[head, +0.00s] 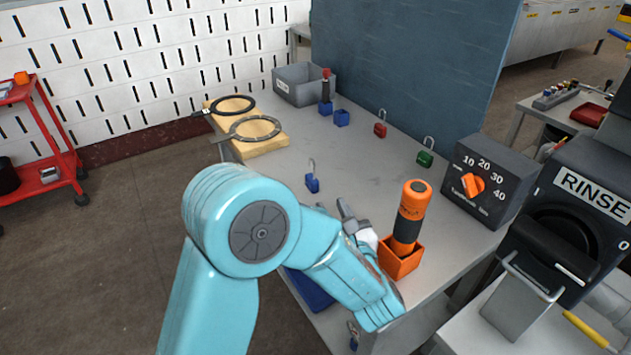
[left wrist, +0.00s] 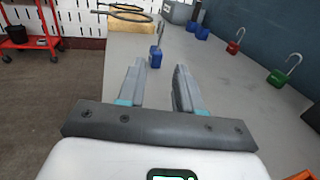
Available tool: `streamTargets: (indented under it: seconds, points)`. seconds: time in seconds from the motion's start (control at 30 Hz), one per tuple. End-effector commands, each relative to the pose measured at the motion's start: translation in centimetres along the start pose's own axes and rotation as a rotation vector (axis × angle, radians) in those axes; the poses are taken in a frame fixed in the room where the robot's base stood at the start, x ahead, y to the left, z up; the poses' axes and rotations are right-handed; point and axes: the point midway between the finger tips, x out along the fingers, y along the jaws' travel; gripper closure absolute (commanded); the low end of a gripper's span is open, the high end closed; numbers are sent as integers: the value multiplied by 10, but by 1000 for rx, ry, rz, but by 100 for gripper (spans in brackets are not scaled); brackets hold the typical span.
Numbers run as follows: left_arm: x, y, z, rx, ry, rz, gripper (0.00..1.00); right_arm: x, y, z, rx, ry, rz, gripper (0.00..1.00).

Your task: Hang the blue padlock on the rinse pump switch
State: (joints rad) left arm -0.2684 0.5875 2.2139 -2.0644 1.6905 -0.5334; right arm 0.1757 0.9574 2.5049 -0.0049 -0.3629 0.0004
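The blue padlock (head: 312,184) stands on the grey table with its shackle up, left of the table's middle. It also shows in the left wrist view (left wrist: 155,58), beyond my fingertips. My left gripper (head: 352,218) is over the table, nearer than the padlock and apart from it. In the left wrist view its two fingers (left wrist: 158,78) are spread with nothing between them. The rinse pump switch (head: 570,215) is at the right edge of the head view, a dark box with a RINSE label and a black handle. My right gripper is in neither view.
An orange tool (head: 409,215) stands in an orange holder (head: 400,262) right of my left gripper. A red padlock (head: 380,130) and a green padlock (head: 425,159) stand along the blue panel (head: 420,70). A dial box (head: 487,185) is at the right. The middle is clear.

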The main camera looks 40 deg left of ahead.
Motion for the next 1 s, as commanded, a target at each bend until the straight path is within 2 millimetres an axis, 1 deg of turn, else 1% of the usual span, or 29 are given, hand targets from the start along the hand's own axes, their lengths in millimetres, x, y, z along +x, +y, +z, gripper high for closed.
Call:
streamTargets:
  seconds: [0.03, 0.1, 0.2, 0.3, 0.47, 0.7, 0.83, 1.0]
  points:
    - [14, 2, 1, 0, -1, 8, 65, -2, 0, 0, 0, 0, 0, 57]
    - [30, 2, 1, -1, 0, 6, 65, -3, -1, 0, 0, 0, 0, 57]
    - [48, 0, 0, 0, 0, 3, 65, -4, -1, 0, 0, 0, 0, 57]
    - [60, -1, 0, 0, 0, 1, 65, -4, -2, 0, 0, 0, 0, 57]
    - [70, -3, 1, 0, 1, -1, 65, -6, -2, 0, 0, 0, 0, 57]
    - [108, -3, 2, 0, 1, -1, 65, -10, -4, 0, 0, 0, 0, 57]
    - [116, -3, 1, 0, 1, -3, 65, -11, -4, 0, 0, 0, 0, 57]
    - [116, -3, 1, 0, 1, -4, 65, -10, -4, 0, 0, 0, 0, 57]
